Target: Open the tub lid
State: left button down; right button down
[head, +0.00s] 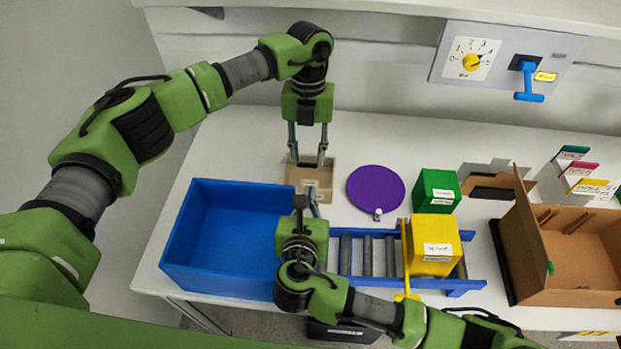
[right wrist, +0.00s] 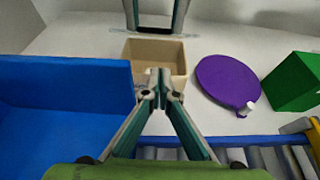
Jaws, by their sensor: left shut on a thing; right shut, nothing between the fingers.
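The tan, labelled tub (head: 325,191) stands mid-table; in the right wrist view the tub (right wrist: 155,78) shows an open top. My left gripper (head: 307,164) is above the tub's back edge, its two fingers spread about the tub's width. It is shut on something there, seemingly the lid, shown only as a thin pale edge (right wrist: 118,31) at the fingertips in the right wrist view. My right gripper (right wrist: 155,78) is shut and empty, its tips over the tub's near side; whether they touch cannot be told.
A blue bin (head: 178,255) stands left. A purple disc (head: 376,188) with a white knob and a green box (head: 437,190) lie right. A yellow box (head: 432,243) sits on the roller track (head: 367,256) in front. A cardboard box (head: 575,270) is far right, a switch panel (head: 499,55) behind.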

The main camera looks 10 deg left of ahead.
aim_at(313, 167)
pick_arm(q)
jog(key=shift+w+a+f, duration=0.1)
jog(key=shift+w, duration=0.1)
pick_arm(e)
jog(key=shift+w+r, duration=0.55)
jog(key=shift+r, duration=0.3)
jog(key=shift+w+r, duration=0.55)
jog(key=shift+r, duration=0.25)
pick_arm(q)
jog(key=shift+s, duration=0.1)
pick_arm(e)
jog(key=shift+w+r, duration=0.6)
jog(key=shift+r, duration=0.35)
pick_arm(q)
jog(key=c, duration=1.5)
grip_release()
jog(key=shift+f, duration=0.15)
pick_arm(e)
jog(key=shift+w+d+f, duration=0.1)
pick_arm(q)
jog(key=shift+s, duration=0.1)
jog(key=shift+r, duration=0.2)
